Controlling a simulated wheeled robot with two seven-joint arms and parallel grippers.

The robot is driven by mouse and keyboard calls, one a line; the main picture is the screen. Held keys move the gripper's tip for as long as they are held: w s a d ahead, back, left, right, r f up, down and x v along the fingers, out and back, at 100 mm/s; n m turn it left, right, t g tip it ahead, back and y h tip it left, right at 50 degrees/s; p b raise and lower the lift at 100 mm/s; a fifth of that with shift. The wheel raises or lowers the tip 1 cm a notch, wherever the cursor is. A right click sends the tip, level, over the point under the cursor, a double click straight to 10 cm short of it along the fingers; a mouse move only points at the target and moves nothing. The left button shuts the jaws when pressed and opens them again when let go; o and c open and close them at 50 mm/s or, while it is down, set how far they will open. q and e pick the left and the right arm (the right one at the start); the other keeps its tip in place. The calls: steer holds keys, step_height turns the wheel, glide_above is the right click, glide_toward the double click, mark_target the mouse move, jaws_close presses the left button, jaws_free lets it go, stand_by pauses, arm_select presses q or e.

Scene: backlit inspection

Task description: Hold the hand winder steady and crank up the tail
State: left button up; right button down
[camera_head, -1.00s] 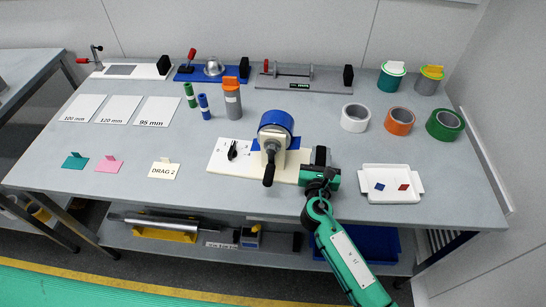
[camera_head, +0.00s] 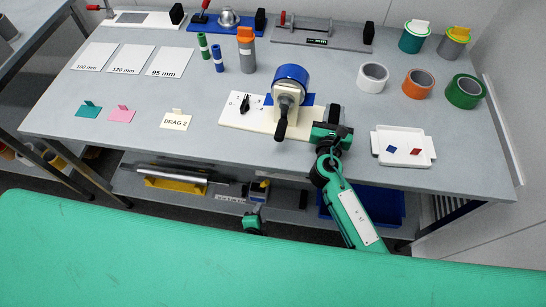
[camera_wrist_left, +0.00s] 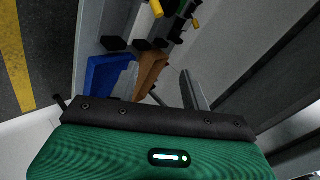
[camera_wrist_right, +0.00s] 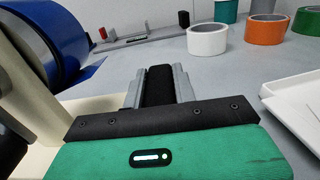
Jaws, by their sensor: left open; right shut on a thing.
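The hand winder stands on a cream base board (camera_head: 232,112) at the table's front middle, with a blue drum (camera_head: 291,76) and a dark crank handle (camera_head: 281,124) pointing down toward the front. Its drum fills the left of the right wrist view (camera_wrist_right: 60,35). My right gripper (camera_head: 326,124) is shut on a black block (camera_wrist_right: 158,85) at the board's right end. My left gripper (camera_head: 253,222) appears small and low, in front of and below the table edge; its jaws are open and empty, apart from the winder.
A DRAG 2 card (camera_head: 175,121) is to the left. A large green surface covers the near foreground.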

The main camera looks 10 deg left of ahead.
arm_select(q)
steer(key=w+d+r+m+t+h, duration=0.1)
steer(key=d+r+t, duration=0.15)
steer(key=r, duration=0.75)
steer(key=w+d+r+m+t, duration=0.2)
steer(key=d+r, duration=0.2)
steer(key=r, duration=0.5)
steer(key=t, duration=0.2)
glide_toward(278, 139)
steer(key=d+f, duration=0.3)
steer(key=shift+m+t+y, duration=0.3)
steer(key=shift+m+t, duration=0.1)
steer(key=shift+t, duration=0.05)
steer(key=w, duration=0.1)
steer(key=w+a+r, duration=0.2)
steer(key=w, duration=0.1)
steer(key=shift+a, duration=0.15)
steer(key=w, duration=0.8)
steer(key=shift+w+d, duration=0.1)
steer(key=shift+d, duration=0.2)
steer(key=shift+w, duration=0.15)
steer(key=shift+c, duration=1.4)
steer(key=c, duration=0.6)
steer(key=shift+o, duration=0.2)
